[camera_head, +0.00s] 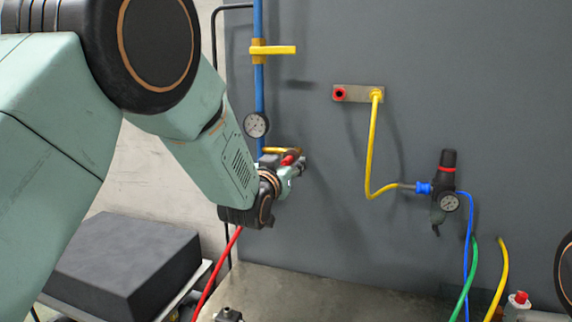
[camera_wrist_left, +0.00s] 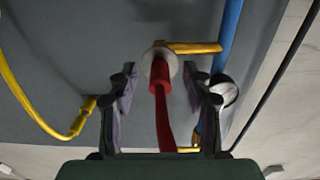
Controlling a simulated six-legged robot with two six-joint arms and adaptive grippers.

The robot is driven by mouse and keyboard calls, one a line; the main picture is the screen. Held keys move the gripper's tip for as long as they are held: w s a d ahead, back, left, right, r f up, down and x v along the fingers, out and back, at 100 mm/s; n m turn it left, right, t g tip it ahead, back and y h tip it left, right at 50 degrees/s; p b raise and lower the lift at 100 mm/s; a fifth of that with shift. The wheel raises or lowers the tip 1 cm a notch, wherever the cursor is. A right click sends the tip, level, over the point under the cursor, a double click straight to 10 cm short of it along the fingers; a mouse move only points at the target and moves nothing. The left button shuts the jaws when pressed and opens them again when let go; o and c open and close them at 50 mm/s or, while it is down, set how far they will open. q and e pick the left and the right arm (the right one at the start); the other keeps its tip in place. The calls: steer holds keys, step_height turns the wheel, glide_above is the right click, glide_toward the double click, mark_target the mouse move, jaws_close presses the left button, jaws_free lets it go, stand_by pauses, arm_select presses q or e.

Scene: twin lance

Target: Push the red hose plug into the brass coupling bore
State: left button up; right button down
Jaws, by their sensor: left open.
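The red hose plug (camera_wrist_left: 160,74) sits between the open fingers of my left gripper (camera_wrist_left: 162,82) in the left wrist view, apart from both. Its front end is at the pale round coupling (camera_wrist_left: 157,54) on the panel. How deep it is in the bore cannot be told. A red hose (camera_wrist_left: 164,125) trails back from the plug. In the head view my left gripper (camera_head: 291,167) is close to the panel, beside the blue pipe, with a bit of red (camera_head: 290,158) at its fingers. Its wrist hides most of the coupling there. My right gripper is not in view.
A blue pipe (camera_head: 258,85) carries a yellow lever (camera_head: 272,49) and a gauge (camera_head: 256,125) near my left gripper. A plate (camera_head: 357,94) with a yellow hose (camera_head: 371,145) and a regulator (camera_head: 446,190) are to the right. A dark block (camera_head: 125,262) stands lower left.

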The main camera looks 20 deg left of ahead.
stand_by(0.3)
arm_select(q)
steer(key=s, duration=1.2)
steer(key=shift+a, duration=0.25)
steer(key=s+a+f+g, duration=0.1)
steer(key=s+f+g, duration=0.25)
steer(key=f, duration=0.65)
steer(key=s+a+f+g, duration=0.1)
steer(key=s+f+g, duration=0.1)
steer(key=s+f, duration=0.5)
steer(key=s+a+f+g, duration=0.1)
steer(key=s+f+g, duration=0.15)
steer(key=f, duration=0.95)
steer(key=s+f+n+g, duration=0.1)
steer(key=s+f+g, duration=0.55)
steer(key=s, duration=0.65)
steer(key=s+f+g, duration=0.3)
steer(key=s+f, duration=0.6)
steer(key=s, duration=0.4)
steer(key=shift+g+y, duration=0.25)
steer(key=shift+y, duration=0.05)
steer(key=f+b, duration=0.5)
steer(key=s+f+b, duration=0.1)
steer(key=f+b, duration=1)
steer(key=shift+s+a+f+b, duration=0.2)
steer(key=shift+s+a+b, duration=0.05)
steer(key=shift+a+b, duration=0.15)
